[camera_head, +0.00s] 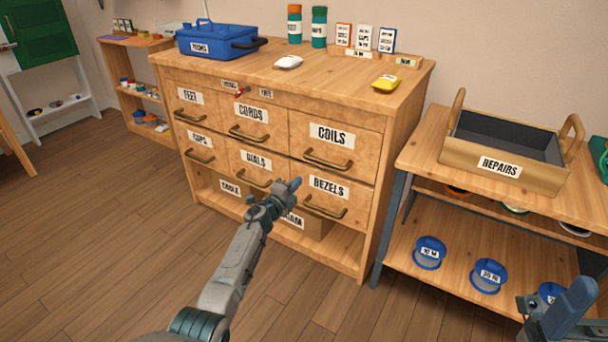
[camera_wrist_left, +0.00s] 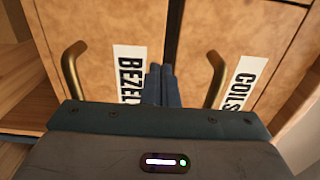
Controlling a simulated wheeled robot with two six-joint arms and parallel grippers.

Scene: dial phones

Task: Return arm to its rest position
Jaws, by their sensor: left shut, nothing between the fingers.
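My left arm reaches in from the lower left of the head view. Its gripper (camera_head: 294,185) is shut and empty in front of the wooden drawer cabinet (camera_head: 390,130), near the BEZELS drawer (camera_head: 345,197). In the left wrist view the two dark blue fingers (camera_wrist_left: 161,72) are together, between the BEZELS label (camera_wrist_left: 130,72) and the COILS label (camera_wrist_left: 241,85). Whether the fingertips touch the cabinet front is unclear. My right gripper (camera_head: 570,308) shows only partly at the lower right corner, and its opening cannot be made out.
Several drawers with brass handles look closed. A blue toolbox (camera_head: 218,41), bottles and a yellow item (camera_head: 386,83) stand on the cabinet top. The REPAIRS tray (camera_head: 510,183) sits on a bench at right, with blue-lidded jars (camera_head: 430,252) below. Open wooden floor (camera_head: 110,240) lies left.

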